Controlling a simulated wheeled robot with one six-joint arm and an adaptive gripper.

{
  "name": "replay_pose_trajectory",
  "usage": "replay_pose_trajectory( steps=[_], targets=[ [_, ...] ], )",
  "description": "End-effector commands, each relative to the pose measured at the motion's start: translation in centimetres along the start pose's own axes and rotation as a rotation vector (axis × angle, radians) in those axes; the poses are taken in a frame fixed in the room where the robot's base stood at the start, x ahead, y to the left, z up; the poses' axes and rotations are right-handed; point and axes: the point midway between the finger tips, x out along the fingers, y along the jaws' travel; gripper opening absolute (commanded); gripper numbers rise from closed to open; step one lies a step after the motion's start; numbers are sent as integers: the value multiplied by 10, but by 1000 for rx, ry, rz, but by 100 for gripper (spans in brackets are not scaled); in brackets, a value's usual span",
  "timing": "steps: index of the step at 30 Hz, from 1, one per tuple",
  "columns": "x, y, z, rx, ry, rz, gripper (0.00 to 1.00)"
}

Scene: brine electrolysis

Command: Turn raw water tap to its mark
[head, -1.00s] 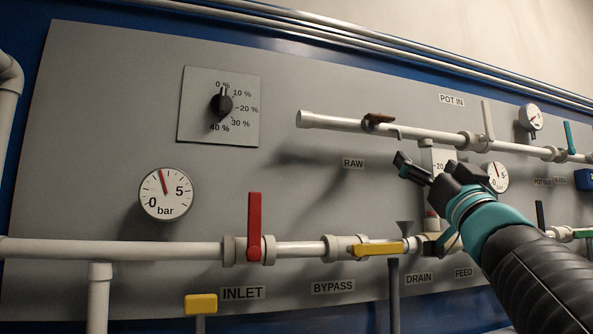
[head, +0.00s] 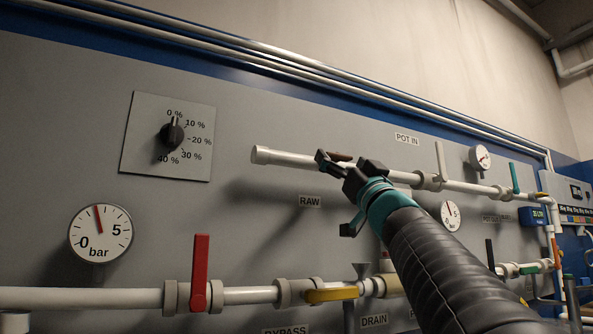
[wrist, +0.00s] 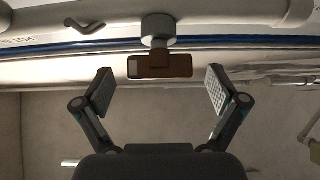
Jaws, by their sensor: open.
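The raw water tap has a brown handle (head: 340,157) on the upper white pipe, above the RAW label (head: 310,202). My gripper (head: 335,164) is in front of it and hides part of the handle in the head view. In the wrist view, the brown handle (wrist: 172,66) with a pale patch at its left end sits on a grey round stem (wrist: 160,28). It lies ahead, between the spread fingertips of my open gripper (wrist: 160,80), with a gap on both sides. I see no contact. I cannot make out the mark.
A pale lever (head: 440,160) stands up on the same pipe to the right. A black percent dial (head: 172,137) is at the upper left. A red lever (head: 200,270) and a yellow lever (head: 330,295) sit on the lower pipe. The panel around RAW is bare.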

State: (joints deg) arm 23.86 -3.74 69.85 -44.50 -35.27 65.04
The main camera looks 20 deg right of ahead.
Motion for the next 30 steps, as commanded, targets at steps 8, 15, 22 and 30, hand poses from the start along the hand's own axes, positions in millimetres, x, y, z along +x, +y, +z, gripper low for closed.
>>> replay_pose_trajectory(
  steps=[8, 15, 22, 30],
  targets=[
    [21, 0, 0, 0, -1, 0, 96],
    [22, 0, 0, 0, 0, 0, 96],
    [21, 0, 0, -1, 0, 0, 48],
    [22, 0, 0, -6, 0, -4, 35]
  ],
)
